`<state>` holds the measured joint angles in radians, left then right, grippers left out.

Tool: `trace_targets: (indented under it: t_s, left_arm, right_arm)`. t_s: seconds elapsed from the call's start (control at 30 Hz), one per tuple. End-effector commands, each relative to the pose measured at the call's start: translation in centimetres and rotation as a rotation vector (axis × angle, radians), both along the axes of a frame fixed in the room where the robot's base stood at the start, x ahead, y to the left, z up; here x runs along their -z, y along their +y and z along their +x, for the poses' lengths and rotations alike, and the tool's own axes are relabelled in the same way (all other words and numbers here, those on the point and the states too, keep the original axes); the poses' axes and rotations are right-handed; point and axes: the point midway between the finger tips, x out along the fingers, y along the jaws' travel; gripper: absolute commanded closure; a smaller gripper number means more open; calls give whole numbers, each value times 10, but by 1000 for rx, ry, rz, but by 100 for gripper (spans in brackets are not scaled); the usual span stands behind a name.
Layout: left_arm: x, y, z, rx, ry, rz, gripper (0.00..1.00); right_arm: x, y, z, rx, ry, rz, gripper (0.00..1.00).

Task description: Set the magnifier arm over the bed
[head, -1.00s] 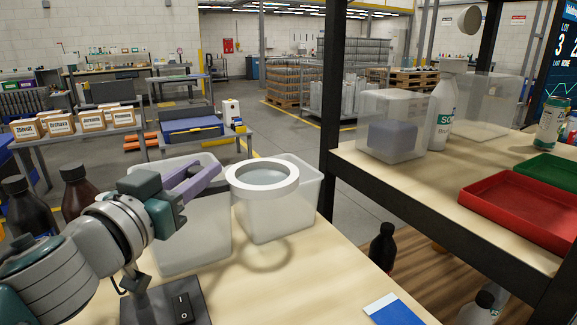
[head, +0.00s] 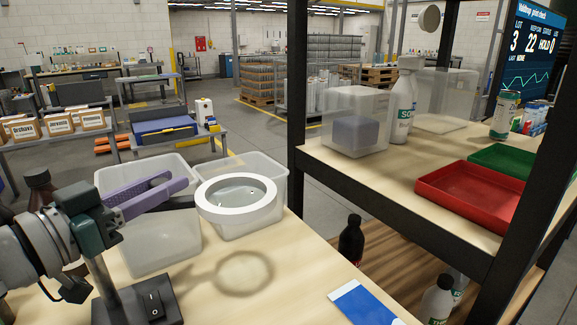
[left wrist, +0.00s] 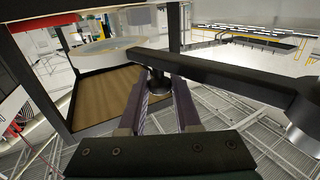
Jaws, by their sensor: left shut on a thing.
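The magnifier has a white ring with a clear lens (head: 237,207), a black arm (head: 182,203) and a dark base with a switch (head: 152,302) on the table. Its ring hangs above the table's back edge, in front of the right clear bin. My left gripper (head: 180,182) has purple fingers shut on the magnifier at its arm. In the left wrist view the fingers (left wrist: 158,90) close around a dark knob by the black arm (left wrist: 220,78), and the ring (left wrist: 105,47) shows beyond. I cannot pick out the bed. My right gripper is not in view.
Two clear bins (head: 150,245) stand at the table's back edge. A blue and white card (head: 365,303) lies at the front right. A black shelf post (head: 299,180) rises to the right, beside a shelf with red (head: 470,205) and green trays. The table under the ring is clear.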

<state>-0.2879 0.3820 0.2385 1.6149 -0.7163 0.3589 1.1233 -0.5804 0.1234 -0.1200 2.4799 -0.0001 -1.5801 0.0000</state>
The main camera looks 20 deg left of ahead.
Motion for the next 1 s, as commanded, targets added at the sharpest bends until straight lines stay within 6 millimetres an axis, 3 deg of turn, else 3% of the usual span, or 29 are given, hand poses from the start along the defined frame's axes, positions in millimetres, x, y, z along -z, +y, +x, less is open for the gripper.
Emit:
trace_targets:
  t_s: [0.47, 1.0]
  left_arm:
    - [3, -17, -52, 447, 4, 5, 100]
    - [5, -17, -105, 898, 2, 4, 100]
  right_arm:
    - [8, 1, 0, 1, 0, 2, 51]
    - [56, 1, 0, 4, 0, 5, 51]
